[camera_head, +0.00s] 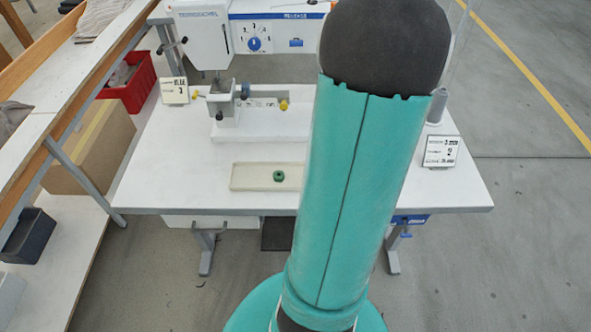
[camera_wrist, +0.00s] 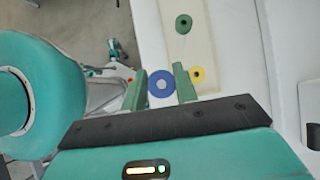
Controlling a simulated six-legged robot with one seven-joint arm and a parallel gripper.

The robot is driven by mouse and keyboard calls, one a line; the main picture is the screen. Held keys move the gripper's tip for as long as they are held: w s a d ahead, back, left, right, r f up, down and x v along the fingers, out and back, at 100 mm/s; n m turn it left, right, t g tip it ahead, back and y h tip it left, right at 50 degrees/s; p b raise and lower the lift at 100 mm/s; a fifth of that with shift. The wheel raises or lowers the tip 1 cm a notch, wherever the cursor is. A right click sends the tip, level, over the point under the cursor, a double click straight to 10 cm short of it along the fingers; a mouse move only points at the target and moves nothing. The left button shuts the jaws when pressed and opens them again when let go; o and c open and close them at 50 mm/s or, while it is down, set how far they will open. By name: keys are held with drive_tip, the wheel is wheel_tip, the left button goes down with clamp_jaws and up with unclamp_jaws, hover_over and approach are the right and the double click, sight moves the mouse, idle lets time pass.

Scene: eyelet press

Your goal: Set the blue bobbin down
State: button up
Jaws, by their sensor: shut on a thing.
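My gripper (camera_wrist: 160,78) shows at the middle of the wrist view, its two green fingers shut on the blue bobbin (camera_wrist: 161,84). The blue bobbin is a ring with a pale centre hole. A cream tray (camera_wrist: 178,45) lies beyond the fingers, holding a green bobbin (camera_wrist: 184,24) and a yellow bobbin (camera_wrist: 197,74). The yellow bobbin is just right of the right finger. In the head view the tray (camera_head: 245,176) lies near the table's front edge with the green bobbin (camera_head: 279,176) in it. My arm hides the gripper, the blue bobbin and the yellow bobbin there.
The white table (camera_head: 170,150) carries a press machine (camera_head: 205,35) at the back. A card marked 3 (camera_head: 174,91) stands left and a card marked 2 (camera_head: 440,151) right, near a grey thread cone (camera_head: 437,105). A red bin (camera_head: 130,85) is left of the table.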

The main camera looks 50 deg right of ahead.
hover_over(292, 178)
drive_tip(key=s+d, duration=0.1)
drive_tip(key=s, duration=0.1)
drive_tip(key=f, duration=0.6)
drive_tip(key=shift+s+d+f, duration=0.1)
drive_tip(key=shift+d+f, duration=0.1)
drive_tip(key=shift+f, duration=0.05)
drive_tip(key=shift+w+f, duration=0.15)
drive_tip(key=shift+f, duration=0.75)
drive_tip(key=shift+w+f, duration=0.1)
drive_tip(key=shift+f, duration=0.75)
drive_tip(key=shift+f, duration=0.2)
drive_tip(key=o, duration=1.1)
drive_tip(key=shift+r, duration=0.1)
